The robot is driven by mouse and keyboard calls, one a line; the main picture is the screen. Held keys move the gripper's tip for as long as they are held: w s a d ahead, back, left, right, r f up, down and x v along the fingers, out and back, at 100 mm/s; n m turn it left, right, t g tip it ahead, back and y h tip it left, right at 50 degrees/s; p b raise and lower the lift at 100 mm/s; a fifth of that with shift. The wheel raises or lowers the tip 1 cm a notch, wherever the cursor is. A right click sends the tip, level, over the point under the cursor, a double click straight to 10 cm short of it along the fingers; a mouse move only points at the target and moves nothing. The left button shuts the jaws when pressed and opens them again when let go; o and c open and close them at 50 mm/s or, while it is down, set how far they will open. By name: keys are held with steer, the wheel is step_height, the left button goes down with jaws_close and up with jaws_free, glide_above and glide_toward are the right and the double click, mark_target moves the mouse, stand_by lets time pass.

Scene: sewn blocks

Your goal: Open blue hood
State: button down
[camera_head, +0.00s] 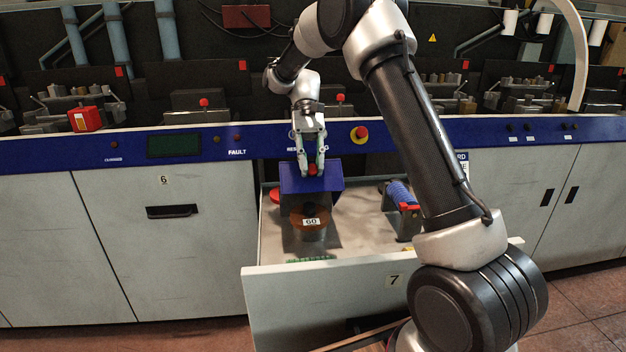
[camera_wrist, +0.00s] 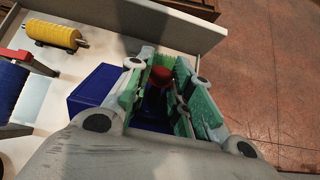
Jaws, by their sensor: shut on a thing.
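The blue hood (camera_head: 318,184) sits in the open drawer, at its left part, over a round dark and orange part labelled 60. It also shows in the wrist view (camera_wrist: 92,92), beside and under the fingers. A red knob (camera_head: 312,169) stands on top of the hood and shows between the fingers in the wrist view (camera_wrist: 160,74). My gripper (camera_head: 311,166) points down at the hood and is shut on the red knob. The fingers have green inner pads and hide part of the knob and hood. Whether the hood is raised at all I cannot tell.
The drawer (camera_head: 330,305) labelled 7 is pulled out, with a raised front wall. A blue spool on a grey stand with red (camera_head: 403,200) is to the right inside it. The machine's blue panel edge (camera_head: 225,142) runs behind, with an emergency button (camera_head: 360,133).

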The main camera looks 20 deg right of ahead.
steer(key=shift+w+d+r+g, duration=0.15)
steer(key=shift+w+r+g, duration=0.45)
steer(key=shift+w+r, duration=0.15)
steer(key=c, duration=1.2)
jaws_free()
steer(key=shift+c, duration=0.2)
